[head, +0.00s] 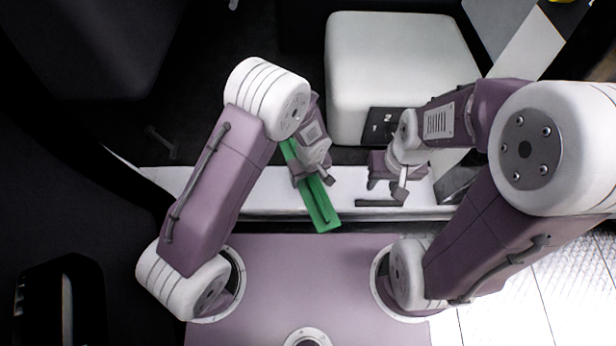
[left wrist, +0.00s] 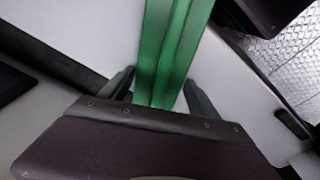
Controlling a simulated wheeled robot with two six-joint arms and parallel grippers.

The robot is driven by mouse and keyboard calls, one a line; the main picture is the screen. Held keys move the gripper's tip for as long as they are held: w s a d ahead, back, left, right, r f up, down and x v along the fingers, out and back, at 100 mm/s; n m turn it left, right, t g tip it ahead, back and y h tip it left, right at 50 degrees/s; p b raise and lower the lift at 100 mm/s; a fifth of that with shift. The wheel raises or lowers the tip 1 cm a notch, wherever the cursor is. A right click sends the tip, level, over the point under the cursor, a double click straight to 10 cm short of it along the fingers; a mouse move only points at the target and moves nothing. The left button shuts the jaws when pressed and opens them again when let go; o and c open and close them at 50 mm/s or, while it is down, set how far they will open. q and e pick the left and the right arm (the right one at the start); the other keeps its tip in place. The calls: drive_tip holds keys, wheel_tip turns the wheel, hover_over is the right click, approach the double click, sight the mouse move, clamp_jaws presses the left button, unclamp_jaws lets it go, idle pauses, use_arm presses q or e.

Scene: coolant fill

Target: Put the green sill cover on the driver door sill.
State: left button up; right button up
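The green sill cover (head: 322,211) is a long, narrow strip with a raised rib. It lies at a slant across the white driver door sill (head: 262,192), its near end reaching over the sill's front edge. My left gripper (head: 314,182) is over the strip and hides its middle. Whether the cover touches the sill is unclear. My right gripper (head: 387,189) is open and empty above the sill's right part.
A white seat (head: 395,65) stands behind the sill, with a dark panel marked 1 and 2 (head: 382,125) at its near edge. A dark slot (head: 378,203) is on the sill below my right gripper. Bright tread-patterned floor (head: 530,290) is at the lower right.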

sight(309, 181)
use_arm(q)
drive_tip(key=shift+o, duration=1.1)
drive_tip(key=shift+r+p, duration=0.4)
drive_tip(key=shift+p, duration=0.05)
wheel_tip(309, 181, up, 12)
drive_tip(key=s+p, duration=0.1)
drive_tip(key=p, duration=0.4)
drive_tip(key=shift+s+d+f, duration=0.2)
drive_tip(key=shift+s+f, duration=0.05)
drive_tip(key=s+a+r+m, duration=0.2)
drive_tip(key=s+a+r, duration=0.2)
drive_tip(key=a, duration=0.5)
drive_tip(key=s+a+r+m, duration=0.2)
drive_tip(key=s+a+r, duration=0.2)
drive_tip(key=a, duration=0.5)
wheel_tip(309, 181, up, 2)
drive_tip(key=shift+s+a+r+h, duration=0.1)
drive_tip(key=shift+s+a+h, duration=0.1)
drive_tip(key=shift+h, duration=0.1)
